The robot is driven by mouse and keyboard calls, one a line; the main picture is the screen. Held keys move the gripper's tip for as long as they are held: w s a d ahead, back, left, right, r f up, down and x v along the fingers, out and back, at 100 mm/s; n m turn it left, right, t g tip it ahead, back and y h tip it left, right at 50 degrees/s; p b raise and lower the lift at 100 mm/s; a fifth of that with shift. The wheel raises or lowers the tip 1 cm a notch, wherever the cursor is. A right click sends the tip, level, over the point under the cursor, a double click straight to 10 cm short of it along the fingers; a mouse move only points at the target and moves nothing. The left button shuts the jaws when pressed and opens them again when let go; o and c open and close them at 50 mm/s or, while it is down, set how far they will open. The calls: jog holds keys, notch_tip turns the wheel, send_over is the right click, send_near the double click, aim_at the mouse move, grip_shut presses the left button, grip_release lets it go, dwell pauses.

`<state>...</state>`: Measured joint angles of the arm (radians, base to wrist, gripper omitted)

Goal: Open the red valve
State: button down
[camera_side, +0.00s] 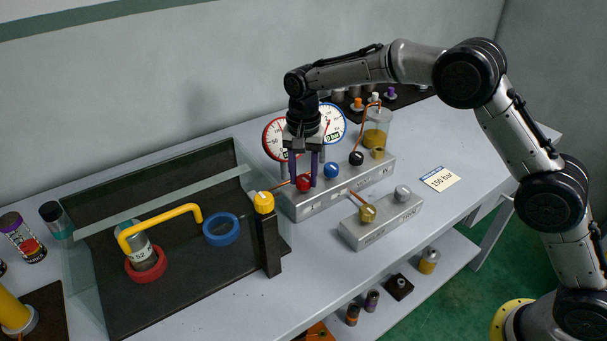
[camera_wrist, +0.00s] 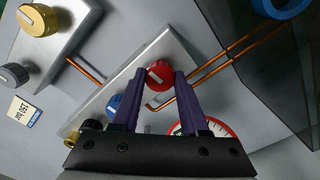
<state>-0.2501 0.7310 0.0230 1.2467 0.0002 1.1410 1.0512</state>
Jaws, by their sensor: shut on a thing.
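The red valve (camera_side: 304,183) is a round red knob at the left end of a grey metal block (camera_side: 330,194). It also shows in the wrist view (camera_wrist: 159,73). My gripper (camera_side: 303,179) points down at the valve, with one purple finger on each side of it. In the wrist view my gripper (camera_wrist: 158,80) has its fingertips shut on the red valve. The fingers partly cover the valve's sides.
The same block carries a blue knob (camera_side: 331,170) and a black knob (camera_side: 356,158). Two round gauges, red-rimmed (camera_side: 274,139) and blue-rimmed (camera_side: 335,119), stand behind. A smaller block with a yellow knob (camera_side: 368,213) is in front. A glass-walled black tray (camera_side: 190,275) lies left.

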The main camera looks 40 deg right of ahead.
jog(key=n, duration=0.7)
jog(key=shift+n, duration=0.4)
jog(key=n, duration=0.3)
jog(key=shift+n, duration=2.3)
jog(key=shift+r, duration=0.1)
jog(key=shift+c, duration=2.1)
grip_release()
